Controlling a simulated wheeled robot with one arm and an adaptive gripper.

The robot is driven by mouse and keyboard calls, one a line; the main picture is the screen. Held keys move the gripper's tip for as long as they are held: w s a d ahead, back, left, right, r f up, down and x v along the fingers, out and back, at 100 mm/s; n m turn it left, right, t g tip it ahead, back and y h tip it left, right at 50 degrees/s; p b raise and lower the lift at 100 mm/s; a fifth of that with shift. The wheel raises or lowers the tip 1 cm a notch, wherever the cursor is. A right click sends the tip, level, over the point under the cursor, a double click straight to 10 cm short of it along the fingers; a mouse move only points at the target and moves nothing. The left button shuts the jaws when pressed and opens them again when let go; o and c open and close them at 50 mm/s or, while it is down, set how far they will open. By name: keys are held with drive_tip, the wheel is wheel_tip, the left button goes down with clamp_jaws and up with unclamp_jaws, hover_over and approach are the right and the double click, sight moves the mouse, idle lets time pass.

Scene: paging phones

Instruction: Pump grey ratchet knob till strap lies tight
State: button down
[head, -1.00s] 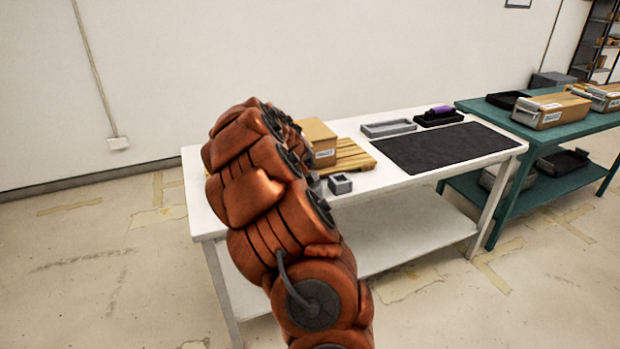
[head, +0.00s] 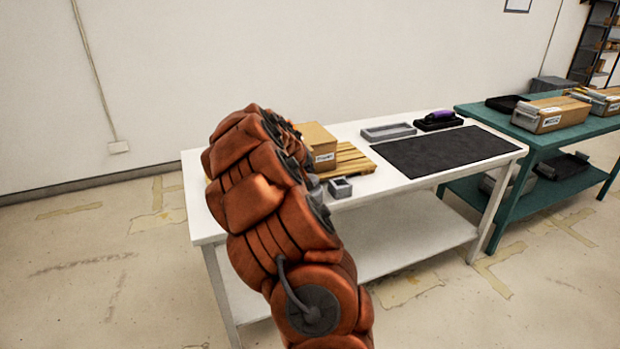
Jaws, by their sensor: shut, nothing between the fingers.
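A cardboard box (head: 318,142) with a white label sits on a wooden pallet (head: 355,160) on the white table. A small grey block with a square recess (head: 340,187) stands at the table's front edge beside the pallet. A smaller grey piece shows just left of it, partly behind my arm; I cannot tell whether it is the ratchet knob. No strap can be made out. My orange-brown arm covers the left part of the box and pallet. My gripper is hidden behind the arm.
A black mat (head: 440,150) covers the white table's right part (head: 415,192). Behind it are an empty grey tray (head: 388,131) and a black tray with a purple-handled item (head: 440,118). A green table (head: 560,138) with boxes stands at right. Floor at left is clear.

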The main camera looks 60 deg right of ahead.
sight(309, 176)
drive_tip(key=shift+f, duration=0.15)
idle(0.4)
drive_tip(key=shift+f+b, duration=0.3)
drive_tip(key=shift+b, duration=0.25)
drive_tip(key=shift+f+b, duration=0.75)
drive_tip(key=shift+f, duration=0.35)
idle(1.3)
drive_tip(key=shift+r, duration=0.15)
drive_tip(key=shift+r+p, duration=0.45)
drive_tip(key=shift+r, duration=0.95)
drive_tip(key=shift+r, duration=0.1)
drive_tip(key=shift+r+p, duration=0.6)
drive_tip(key=shift+r, duration=1.8)
